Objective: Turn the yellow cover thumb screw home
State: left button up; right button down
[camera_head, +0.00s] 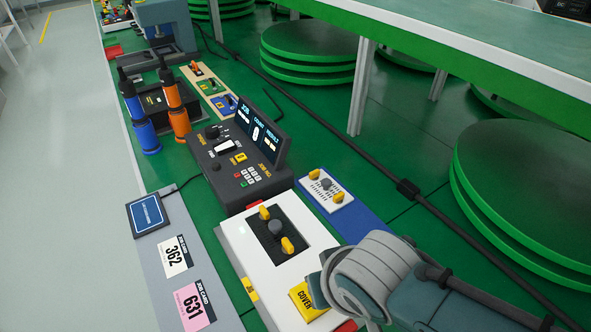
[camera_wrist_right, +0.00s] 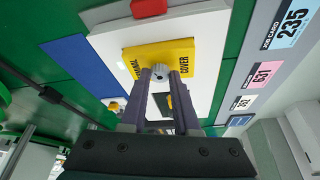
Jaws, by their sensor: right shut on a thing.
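The yellow cover (camera_wrist_right: 186,58), with dark lettering, lies on the white housing (camera_wrist_right: 198,30) in the right wrist view. Its grey ribbed thumb screw (camera_wrist_right: 160,73) stands at the cover's edge nearest my fingers. My right gripper (camera_wrist_right: 162,78) is shut on the thumb screw, with one finger on each side of it. In the head view, part of the yellow cover (camera_head: 304,301) shows beside my right arm, which hides the screw and fingertips. My left gripper is in neither view.
The white housing also carries a black panel (camera_head: 262,246) with a grey knob and yellow pieces. A console with a screen (camera_head: 263,135) stands behind it. A blue mat (camera_head: 366,225) with a white plate lies to the right. Job cards (camera_head: 174,256) lie to the left.

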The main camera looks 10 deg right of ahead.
dwell(0.4)
jog(key=c, duration=0.6)
grip_release()
jog(key=p+v, duration=0.5)
jog(key=v, duration=0.5)
